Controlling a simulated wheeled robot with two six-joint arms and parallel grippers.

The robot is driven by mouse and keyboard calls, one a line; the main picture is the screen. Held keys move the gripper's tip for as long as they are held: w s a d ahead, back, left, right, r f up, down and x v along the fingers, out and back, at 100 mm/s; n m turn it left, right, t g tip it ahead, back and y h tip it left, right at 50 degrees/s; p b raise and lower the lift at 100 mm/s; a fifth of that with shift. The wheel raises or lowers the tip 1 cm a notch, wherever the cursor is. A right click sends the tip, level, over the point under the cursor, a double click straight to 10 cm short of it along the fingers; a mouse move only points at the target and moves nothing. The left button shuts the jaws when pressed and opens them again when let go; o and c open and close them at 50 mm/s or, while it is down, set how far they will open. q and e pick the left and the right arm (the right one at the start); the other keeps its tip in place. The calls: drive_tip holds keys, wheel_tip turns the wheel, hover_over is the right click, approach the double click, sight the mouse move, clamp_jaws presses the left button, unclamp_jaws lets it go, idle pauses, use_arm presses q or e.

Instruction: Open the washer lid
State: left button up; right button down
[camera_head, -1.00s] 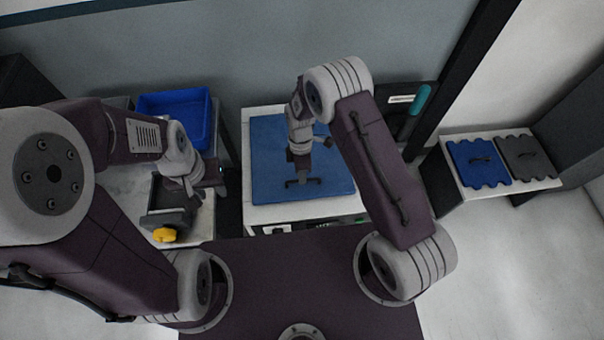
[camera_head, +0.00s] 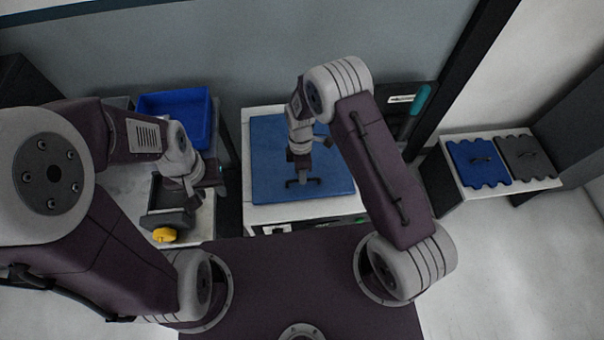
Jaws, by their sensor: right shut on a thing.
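The washer (camera_head: 290,211) is a white box in the middle of the view, with a blue lid (camera_head: 330,185) on top. The lid looks flat on the washer. A dark handle lies on the lid near its front middle. My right gripper (camera_head: 302,181) points down over the lid and is shut on the lid handle (camera_head: 304,182); the fingers are small and dark, so the grip detail is hard to see. My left gripper (camera_head: 212,178) is to the left of the washer, over the counter; its fingers are too small and dark to judge.
A blue bin (camera_head: 176,104) stands at the back left. A dark tray (camera_head: 168,195) and a yellow knob-like object (camera_head: 164,235) are on the left counter. At the right, a white table (camera_head: 460,171) carries blue (camera_head: 476,165) and dark grey (camera_head: 526,158) wavy-edged panels.

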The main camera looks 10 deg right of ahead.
drive_tip(key=shift+w+r, duration=0.1)
drive_tip(key=w+r+p, duration=0.3)
drive_tip(key=w+r, duration=0.1)
drive_tip(key=r, duration=0.4)
drive_tip(key=w+r+p, duration=0.4)
drive_tip(key=w+r, duration=0.1)
drive_tip(key=r, duration=0.4)
drive_tip(key=shift+w+r+p, duration=0.15)
drive_tip(key=shift+w+p, duration=0.15)
